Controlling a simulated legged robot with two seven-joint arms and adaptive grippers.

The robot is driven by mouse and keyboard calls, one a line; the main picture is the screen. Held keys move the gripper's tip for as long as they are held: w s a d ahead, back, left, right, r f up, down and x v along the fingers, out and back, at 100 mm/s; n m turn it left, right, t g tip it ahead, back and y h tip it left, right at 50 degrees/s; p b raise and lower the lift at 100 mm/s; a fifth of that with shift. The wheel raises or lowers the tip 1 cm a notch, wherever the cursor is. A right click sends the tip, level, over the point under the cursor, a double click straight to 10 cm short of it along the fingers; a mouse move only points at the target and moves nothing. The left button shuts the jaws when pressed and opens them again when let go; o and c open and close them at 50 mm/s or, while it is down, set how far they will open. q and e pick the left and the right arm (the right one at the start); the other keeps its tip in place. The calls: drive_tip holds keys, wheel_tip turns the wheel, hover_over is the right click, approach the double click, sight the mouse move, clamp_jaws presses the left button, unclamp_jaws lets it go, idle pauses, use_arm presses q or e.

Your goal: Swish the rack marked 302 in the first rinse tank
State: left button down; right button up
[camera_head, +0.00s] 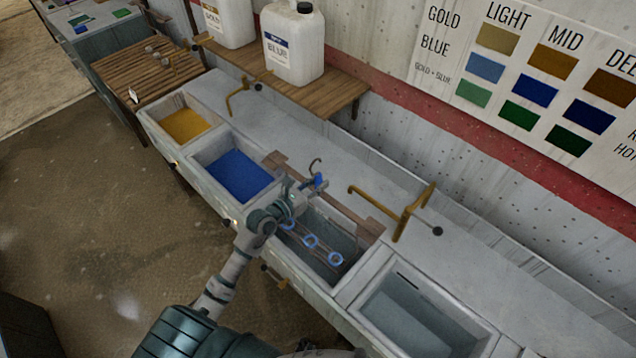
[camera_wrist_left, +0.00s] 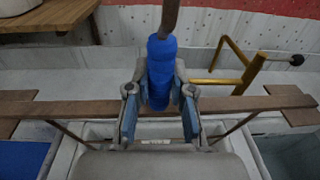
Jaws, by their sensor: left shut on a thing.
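My left gripper (camera_head: 312,186) is shut on the blue grip of the rack (camera_wrist_left: 160,75). A dark hook rises from this grip. The rack's brown bar (camera_wrist_left: 80,108) runs left to right behind the fingers, with flat wider ends and thin rods sloping down. Several blue rings (camera_head: 310,241) hang low inside the grey rinse tank (camera_head: 349,277), the third basin from the left. I cannot tell whether the bar touches the tank's rim. I cannot read the number 302. My right gripper is not in view.
A blue dye tank (camera_head: 238,176) and a gold dye tank (camera_head: 184,125) lie to the left. Another grey basin (camera_head: 405,312) lies to the right. A brass tap (camera_head: 405,215) stands behind the tanks. White jugs (camera_head: 293,45) stand on a wooden shelf (camera_head: 335,92).

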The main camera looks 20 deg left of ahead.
sight(316, 173)
use_arm(q)
drive_tip(key=r+p, duration=0.4)
drive_tip(key=r, duration=0.1)
drive_tip(key=r+p, duration=0.3)
drive_tip(key=shift+s+a, duration=0.1)
drive_tip(key=shift+s, duration=0.3)
drive_tip(key=shift+r, duration=0.4)
drive_tip(key=shift+s+r, duration=0.15)
drive_tip(key=shift+r, duration=0.5)
